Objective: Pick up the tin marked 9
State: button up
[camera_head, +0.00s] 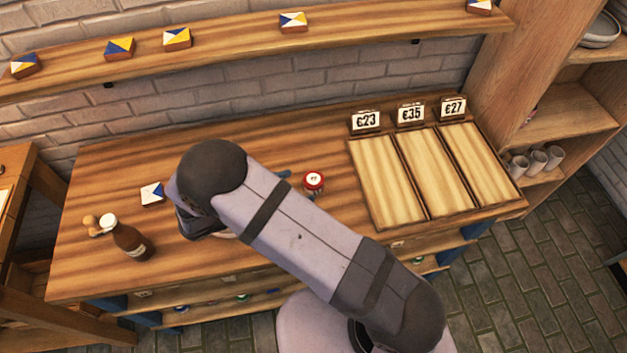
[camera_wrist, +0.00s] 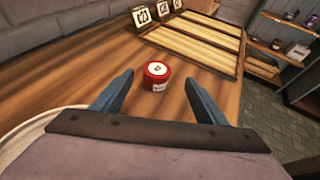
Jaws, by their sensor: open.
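A red tin with a white-topped lid (camera_head: 313,181) stands upright on the wooden table, left of the price-marked trays. It also shows in the wrist view (camera_wrist: 157,77), centred ahead of my fingers; the mark on its lid is too small to read. My gripper (camera_head: 298,186) is open and empty, its blue fingers pointing at the tin. In the wrist view my gripper (camera_wrist: 159,87) has one finger to each side of the tin's line, with the tin just beyond the tips. No contact shows. My arm hides part of the table.
Three shallow wooden trays (camera_head: 386,181) with price cards lie to the right. A brown bottle (camera_head: 131,243) and a blue-and-white tile (camera_head: 152,194) stand at the left. A pale round rim (camera_wrist: 22,135) shows at the left of the wrist view. The table behind the tin is clear.

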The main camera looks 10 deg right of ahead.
aim_at(313, 179)
jog(key=shift+p+x, duration=1.15)
jog(key=shift+x, duration=0.95)
jog(key=shift+w+d+f, duration=0.25)
jog(key=shift+w+d, duration=0.1)
jog(key=shift+w, duration=0.1)
jog(key=c, duration=1.2)
jog(key=shift+c, duration=0.2)
jog(key=shift+r, duration=0.1)
notch_tip(313, 179, up, 10)
jog(key=b, duration=0.2)
